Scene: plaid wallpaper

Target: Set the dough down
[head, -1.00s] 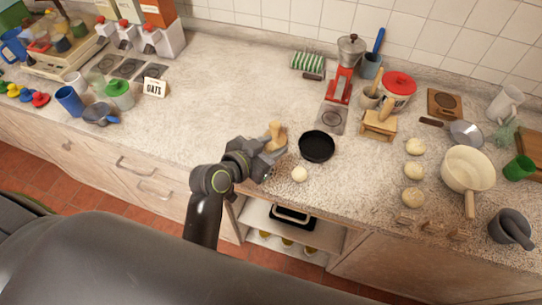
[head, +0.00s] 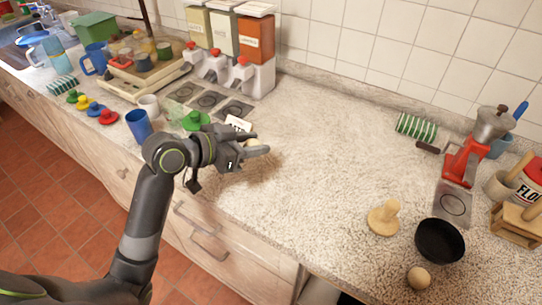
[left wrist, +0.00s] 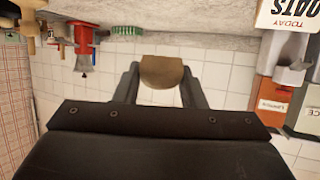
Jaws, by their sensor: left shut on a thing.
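My left gripper (head: 254,149) is in the head view, over the counter (head: 320,160) just right of the small OATS card (head: 238,123). It is shut on a piece of dough (head: 251,142), mostly hidden by the fingers. In the left wrist view the dough (left wrist: 161,72) shows as a tan rounded lump between the two fingers. The gap between dough and counter is hard to judge. Another dough ball (head: 418,278) lies near the counter's front edge, beside a black pan (head: 440,241). My right gripper is not in view.
Bare counter lies right of the gripper. Dispensers (head: 262,78) stand at the back. A blue cup (head: 138,126) and green-lidded jar (head: 194,120) are near my arm.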

